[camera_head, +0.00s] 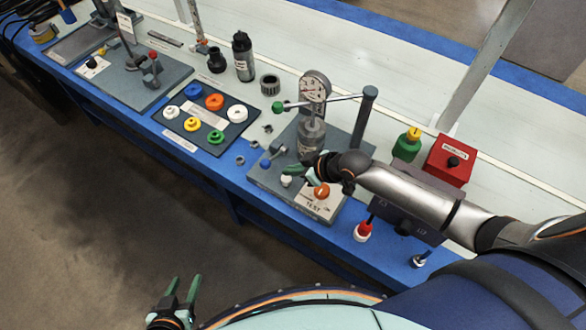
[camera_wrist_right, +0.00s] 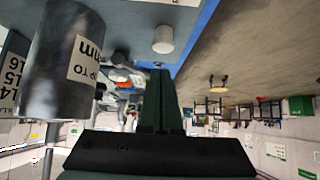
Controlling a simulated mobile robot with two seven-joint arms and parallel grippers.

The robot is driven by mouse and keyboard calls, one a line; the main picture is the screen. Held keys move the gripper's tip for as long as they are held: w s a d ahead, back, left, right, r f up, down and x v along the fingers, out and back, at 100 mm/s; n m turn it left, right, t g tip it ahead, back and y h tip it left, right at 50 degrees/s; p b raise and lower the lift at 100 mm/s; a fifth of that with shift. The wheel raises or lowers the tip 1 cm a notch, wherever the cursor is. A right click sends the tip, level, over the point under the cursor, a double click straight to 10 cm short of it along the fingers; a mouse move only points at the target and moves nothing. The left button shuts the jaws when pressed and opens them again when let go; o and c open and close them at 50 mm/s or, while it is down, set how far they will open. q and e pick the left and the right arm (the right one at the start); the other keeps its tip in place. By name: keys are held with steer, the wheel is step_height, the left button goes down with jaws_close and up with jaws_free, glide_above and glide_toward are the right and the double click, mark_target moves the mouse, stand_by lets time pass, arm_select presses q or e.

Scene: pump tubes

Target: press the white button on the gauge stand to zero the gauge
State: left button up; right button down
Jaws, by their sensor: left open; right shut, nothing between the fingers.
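The gauge stand is a grey plate (camera_head: 262,176) with a round dial gauge (camera_head: 315,86) above a metal cylinder (camera_head: 311,134). The white button (camera_head: 286,181) is at the plate's near left part. In the right wrist view the white button (camera_wrist_right: 164,39) is just beyond the fingertips, with a gap in the picture. My right gripper (camera_head: 288,169) has green fingers, shut and empty, beside the white button; in its wrist view the fingers (camera_wrist_right: 160,75) point toward it. I cannot tell the exact height gap. My left gripper (camera_head: 182,286) is open and empty, away from the bench.
An orange knob (camera_head: 321,190) on a TEST label is right of the white button. A horizontal lever with a green ball (camera_head: 277,107) crosses by the gauge. A tray of coloured caps (camera_head: 238,134) lies left; a red box (camera_head: 450,160) stands right.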

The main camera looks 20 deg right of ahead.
steer(key=p+v, duration=0.1)
steer(key=v, duration=0.8)
steer(key=shift+r, duration=0.35)
steer(key=shift+d, duration=0.1)
stand_by(0.6)
steer(key=s+a+f+m+t+h+p, duration=0.2)
steer(key=s+f+m, duration=0.3)
steer(key=s, duration=0.8)
step_height(320, 180, down, 2)
steer(key=shift+s+a+f+m+h+p, duration=0.2)
steer(key=shift+m+h+p, duration=0.1)
steer(key=shift+h+p, duration=0.25)
